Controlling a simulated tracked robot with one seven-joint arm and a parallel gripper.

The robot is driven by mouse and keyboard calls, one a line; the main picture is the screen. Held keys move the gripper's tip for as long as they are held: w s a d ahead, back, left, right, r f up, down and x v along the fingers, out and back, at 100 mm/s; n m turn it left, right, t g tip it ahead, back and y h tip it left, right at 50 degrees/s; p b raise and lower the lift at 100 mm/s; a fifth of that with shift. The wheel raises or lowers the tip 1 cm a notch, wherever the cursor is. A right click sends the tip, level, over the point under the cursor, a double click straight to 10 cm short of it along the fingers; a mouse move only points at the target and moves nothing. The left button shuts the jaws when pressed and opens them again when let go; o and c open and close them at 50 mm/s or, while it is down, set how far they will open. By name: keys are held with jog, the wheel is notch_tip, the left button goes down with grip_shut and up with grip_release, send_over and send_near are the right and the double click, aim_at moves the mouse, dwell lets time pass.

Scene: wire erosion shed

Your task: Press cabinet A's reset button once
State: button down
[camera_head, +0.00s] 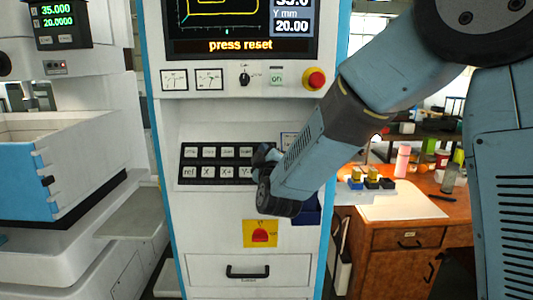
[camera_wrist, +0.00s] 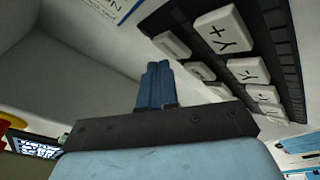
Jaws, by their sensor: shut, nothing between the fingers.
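A tall white control cabinet (camera_head: 220,115) with blue edges stands in the middle of the head view. Its screen (camera_head: 240,30) reads "press reset". Its black keypad (camera_head: 205,164) has two rows of white keys and also shows at the upper right of the wrist view (camera_wrist: 285,45). I cannot read which key, if any, is the reset button, or see a letter A. My gripper (camera_head: 265,155) is at the keypad's right end and hides keys there. In the wrist view, my gripper (camera_wrist: 157,72) has its blue fingers together, empty, beside the keypad; contact cannot be told.
Above the keypad are a red mushroom knob (camera_head: 315,79), a rotary switch (camera_head: 244,75) and a green-marked switch (camera_head: 277,77). Below are a yellow plate (camera_head: 260,233) and a drawer handle (camera_head: 247,272). A wooden desk (camera_head: 405,238) stands right, a white machine (camera_head: 65,220) left.

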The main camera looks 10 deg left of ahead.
jog(key=shift+w+f, duration=0.15)
jog(key=shift+w, duration=0.05)
jog(key=shift+w+a+f, duration=0.1)
jog(key=shift+w+f, duration=0.1)
jog(key=shift+w, duration=0.1)
dwell(0.9)
jog(key=shift+s, duration=0.1)
jog(key=shift+s+r, duration=0.45)
jog(key=shift+s, duration=0.15)
dwell(0.3)
jog(key=shift+s+d+r, duration=0.2)
jog(key=shift+s+r, duration=0.3)
jog(key=shift+s, duration=0.15)
jog(key=shift+s+d+r, duration=0.2)
jog(key=shift+s+r, duration=0.25)
jog(key=shift+s, duration=0.2)
jog(key=shift+s+d+r, duration=0.2)
jog(key=shift+s+r, duration=0.3)
jog(key=shift+s, duration=0.15)
